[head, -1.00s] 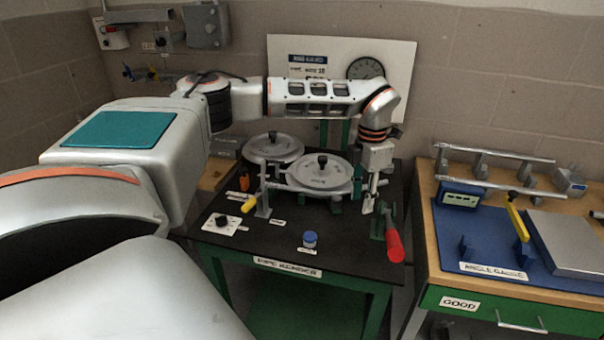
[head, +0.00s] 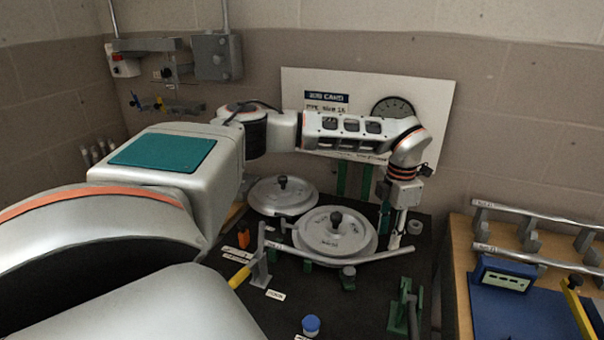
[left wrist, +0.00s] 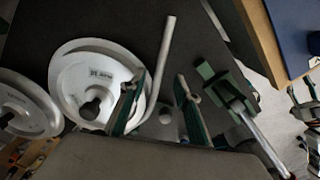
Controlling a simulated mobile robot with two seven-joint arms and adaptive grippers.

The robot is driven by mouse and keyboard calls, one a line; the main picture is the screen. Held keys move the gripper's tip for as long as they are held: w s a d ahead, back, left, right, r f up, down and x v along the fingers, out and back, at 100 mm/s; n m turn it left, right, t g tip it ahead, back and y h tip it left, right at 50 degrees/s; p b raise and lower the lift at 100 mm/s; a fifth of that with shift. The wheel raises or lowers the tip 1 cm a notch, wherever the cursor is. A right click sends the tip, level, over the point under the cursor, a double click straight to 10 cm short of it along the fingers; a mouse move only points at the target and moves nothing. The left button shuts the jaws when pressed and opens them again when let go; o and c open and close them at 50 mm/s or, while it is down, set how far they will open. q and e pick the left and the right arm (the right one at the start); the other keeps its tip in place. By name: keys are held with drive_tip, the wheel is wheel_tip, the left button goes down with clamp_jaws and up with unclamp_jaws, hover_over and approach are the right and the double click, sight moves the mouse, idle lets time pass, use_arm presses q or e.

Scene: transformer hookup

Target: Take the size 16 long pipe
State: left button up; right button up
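Two grey pipes lie on the rack at the right of the head view, a rear pipe (head: 545,219) and a front pipe (head: 540,259). Their small labels are too blurred to read, so I cannot tell which is size 16. Another grey pipe (head: 385,257), with a bend in it, lies along the front of the round bender disc (head: 335,233); it also shows in the left wrist view (left wrist: 166,52). My left gripper (head: 396,240) points down at the disc's right side. Its green-edged fingers (left wrist: 158,98) are apart, near that bent pipe.
A second disc (head: 283,196) stands behind left. A yellow-handled lever (head: 240,277), a blue cap (head: 311,325) and a green bracket (head: 404,308) are on the black bench. A job card board (head: 440,125) leans at the back. A blue gauge (head: 505,275) sits before the rack.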

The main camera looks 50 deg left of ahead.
use_arm(q)
wheel_tip(320, 180, down, 6)
drive_tip(key=shift+r+p, duration=0.1)
drive_tip(key=shift+p, duration=0.2)
clamp_jaws()
